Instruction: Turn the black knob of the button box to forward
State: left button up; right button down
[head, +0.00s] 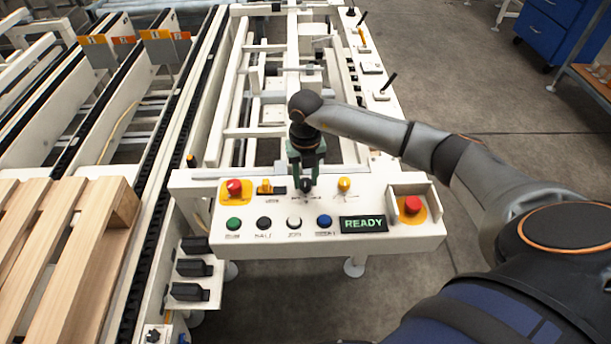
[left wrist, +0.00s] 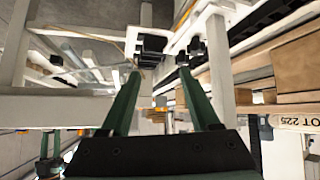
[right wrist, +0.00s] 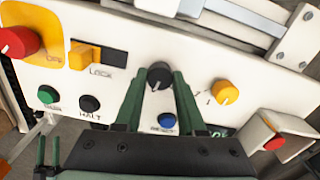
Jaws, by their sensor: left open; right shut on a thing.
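The button box (head: 262,237) is a white panel with coloured buttons and knobs. Its black knob (right wrist: 159,76) sits between the fingertips of my right gripper (right wrist: 157,82) in the right wrist view. In the head view the right gripper (head: 306,184) reaches down onto the black knob (head: 306,185) from above, and its fingers partly hide it. The right gripper is shut on the knob. The knob's exact pointing direction is hard to tell. My left gripper (left wrist: 168,80) is open and empty in the left wrist view, away from the panel.
Around the knob are a red button on yellow (head: 234,188), a yellow switch (head: 265,187), a yellow knob (head: 344,184), several push buttons, a lit READY display (head: 363,223) and a shrouded red button (head: 412,206). A wooden pallet (head: 60,240) lies at left.

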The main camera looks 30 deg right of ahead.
aim_at(306, 182)
jog(key=m+p, duration=0.1)
jog(key=m, duration=0.3)
jog(key=shift+r+p, duration=0.15)
jog(key=shift+p, duration=0.15)
jog(key=shift+m+p, duration=0.65)
jog(key=shift+m, duration=0.95)
jog(key=c, duration=0.5)
grip_release()
notch_tip(306, 182, up, 12)
jog(key=shift+r, duration=0.15)
